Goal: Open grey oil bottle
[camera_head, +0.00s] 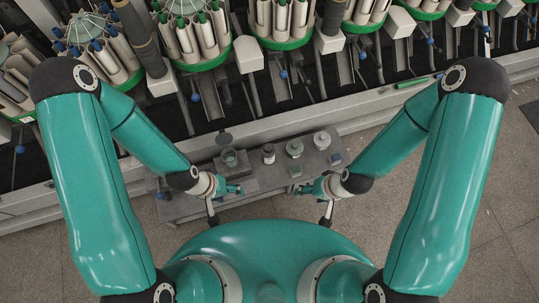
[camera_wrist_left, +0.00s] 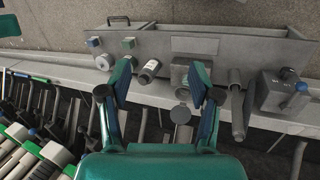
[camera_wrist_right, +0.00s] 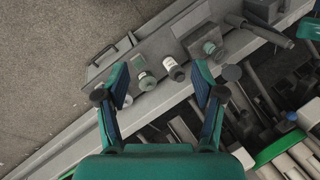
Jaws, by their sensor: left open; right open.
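A small dark grey bottle with a pale label, apparently the grey oil bottle, stands on the grey tray (camera_head: 255,178) between other small containers. The bottle (camera_head: 268,153) shows in the head view, in the left wrist view (camera_wrist_left: 150,68) and in the right wrist view (camera_wrist_right: 173,67). Its cap detail is too small to make out. My left gripper (camera_head: 237,188) is open and empty at the tray's near side, left of the bottle. My right gripper (camera_head: 301,189) is open and empty, to the bottle's right and nearer to me. Neither gripper touches the bottle.
A squarish holder with a greenish cup (camera_head: 229,157) stands left of the bottle. A green-and-white jar (camera_head: 294,148) and a grey container (camera_head: 322,140) stand to its right, with a small block (camera_head: 335,158). The winding machine's rail (camera_head: 360,112) and bobbin carousels lie behind.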

